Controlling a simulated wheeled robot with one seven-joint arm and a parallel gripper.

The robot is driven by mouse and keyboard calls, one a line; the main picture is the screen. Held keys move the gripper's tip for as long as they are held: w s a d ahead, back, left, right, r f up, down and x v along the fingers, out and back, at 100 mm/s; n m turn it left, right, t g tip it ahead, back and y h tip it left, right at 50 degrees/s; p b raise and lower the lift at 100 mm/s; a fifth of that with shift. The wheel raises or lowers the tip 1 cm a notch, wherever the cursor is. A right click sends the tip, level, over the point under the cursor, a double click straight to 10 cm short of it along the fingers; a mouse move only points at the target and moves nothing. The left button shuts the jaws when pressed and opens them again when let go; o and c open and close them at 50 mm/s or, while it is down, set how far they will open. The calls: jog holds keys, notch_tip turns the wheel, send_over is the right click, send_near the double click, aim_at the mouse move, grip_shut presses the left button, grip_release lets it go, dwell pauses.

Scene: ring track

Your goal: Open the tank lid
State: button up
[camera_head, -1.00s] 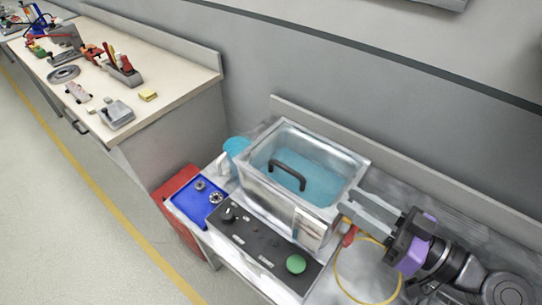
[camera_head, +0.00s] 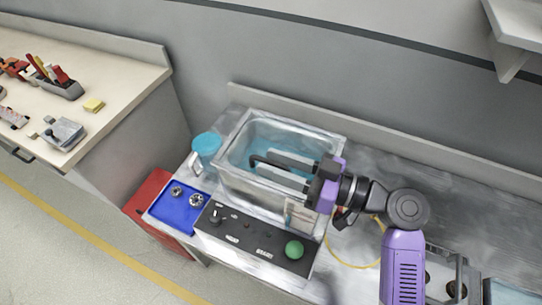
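The metal tank (camera_head: 235,182) stands on the bench in the head view, with a bluish top surface inside its rim that looks like the lid (camera_head: 262,135). A black bar handle (camera_head: 256,160) stands on that surface, partly hidden by my fingers. My gripper (camera_head: 266,162) reaches in from the right, over the tank. Its two grey fingers are apart, one on the far side and one on the near side of the handle in the picture. I cannot tell whether they touch it. The lid looks closed.
A control panel (camera_head: 240,238) with a green button (camera_head: 294,249) is in front of the tank. A blue tray (camera_head: 172,212) and a cyan-topped cup (camera_head: 206,144) are at its left. A wall shelf (camera_head: 518,35) is at upper right. The floor at lower left is clear.

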jog(key=shift+w+a, duration=0.15)
jog(key=shift+a, duration=0.35)
jog(key=shift+c, duration=0.2)
grip_shut()
dwell(1.0)
